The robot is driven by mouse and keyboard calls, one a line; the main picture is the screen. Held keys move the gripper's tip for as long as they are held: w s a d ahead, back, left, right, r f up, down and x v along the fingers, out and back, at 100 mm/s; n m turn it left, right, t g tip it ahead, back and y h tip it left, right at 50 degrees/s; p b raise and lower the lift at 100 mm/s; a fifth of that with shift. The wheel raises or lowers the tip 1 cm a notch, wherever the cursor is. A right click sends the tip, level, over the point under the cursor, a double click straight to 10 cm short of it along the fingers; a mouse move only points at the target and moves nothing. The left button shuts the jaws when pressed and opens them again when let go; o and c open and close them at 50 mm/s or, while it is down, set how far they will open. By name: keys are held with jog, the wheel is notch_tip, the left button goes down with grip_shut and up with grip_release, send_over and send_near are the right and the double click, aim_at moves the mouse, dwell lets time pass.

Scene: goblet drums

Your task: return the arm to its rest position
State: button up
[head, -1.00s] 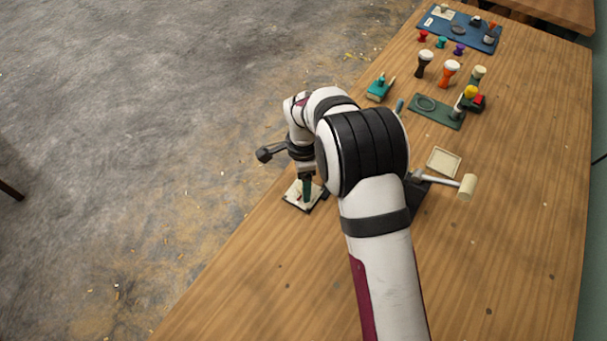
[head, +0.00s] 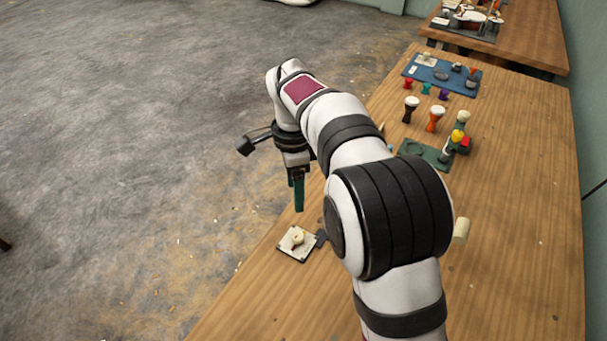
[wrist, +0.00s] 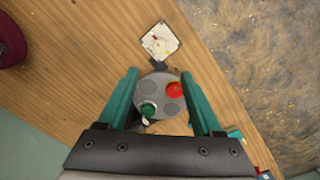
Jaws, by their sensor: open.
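My gripper (head: 298,192) hangs over the table's left edge in the head view, pointing down, with its teal fingers well above the surface. In the wrist view the two fingers of my gripper (wrist: 159,75) are spread wide apart, with nothing held between them. My arm is bent and reaches forward over the wooden table (head: 500,270).
A pale square plate (head: 286,245) with a small cream piece lies near the table's left edge. The wrist view shows a grey disc (wrist: 160,103) bearing a red and a green piece below my fingers. Goblet drums (head: 435,118) and a green mat (head: 425,152) lie farther back.

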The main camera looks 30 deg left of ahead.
jog(key=s+d+r+n, duration=0.15)
jog(key=d+r, duration=0.25)
jog(key=d, duration=0.6)
jog(key=s+d+r, duration=0.3)
jog(key=d, duration=0.7)
jog(key=s+d+f+n+y, duration=0.1)
jog(key=s+d, duration=0.4)
jog(key=s, duration=0.3)
jog(key=s+d+f+n+y, duration=0.1)
jog(key=s+d+f, duration=0.1)
jog(key=s+d, duration=0.3)
jog(key=s, duration=0.2)
jog(key=shift+s+d+f, duration=0.25)
jog(key=shift+s+d, duration=0.05)
jog(key=shift+s, duration=0.1)
